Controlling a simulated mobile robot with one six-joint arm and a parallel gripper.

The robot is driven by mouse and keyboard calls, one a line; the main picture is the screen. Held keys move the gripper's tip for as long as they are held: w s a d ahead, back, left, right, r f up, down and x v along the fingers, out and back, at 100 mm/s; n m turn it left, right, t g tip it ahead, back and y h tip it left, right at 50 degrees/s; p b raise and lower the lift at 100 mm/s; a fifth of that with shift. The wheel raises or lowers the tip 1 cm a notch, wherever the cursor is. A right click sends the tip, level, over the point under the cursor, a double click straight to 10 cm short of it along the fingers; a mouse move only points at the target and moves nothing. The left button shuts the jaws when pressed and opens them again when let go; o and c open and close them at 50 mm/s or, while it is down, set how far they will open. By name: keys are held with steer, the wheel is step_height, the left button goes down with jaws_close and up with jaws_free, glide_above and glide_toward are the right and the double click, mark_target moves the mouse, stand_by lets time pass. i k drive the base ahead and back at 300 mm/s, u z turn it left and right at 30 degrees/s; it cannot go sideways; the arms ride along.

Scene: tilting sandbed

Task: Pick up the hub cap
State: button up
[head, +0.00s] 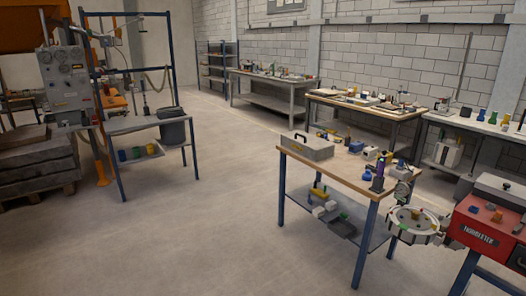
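I cannot make out the hub cap for certain in the head view. A small grey round shape (402,190) shows at the right corner of the near wooden-topped table (330,172); it is too small to tell what it is. Right of that table is a round pale tray-like thing (412,238) with a notched rim and small coloured pieces on it. My gripper is not in view, so I cannot see whether it is open or shut.
A grey case (307,147) lies on the near table. A red machine (490,232) stands at the right edge. More workbenches (270,82) line the back wall. A grey machine (65,78) and a blue-framed stand (145,123) are at left. The middle floor (200,225) is clear.

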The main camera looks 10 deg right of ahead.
mark_target(367, 176)
steer(key=u, duration=0.5)
steer(key=i, duration=0.75)
steer(key=u, duration=0.4)
steer(key=i, duration=1.55)
steer(key=z, duration=0.5)
steer(key=i, duration=0.7)
steer(key=z, duration=0.85)
steer(key=i, duration=0.65)
steer(key=z, duration=0.4)
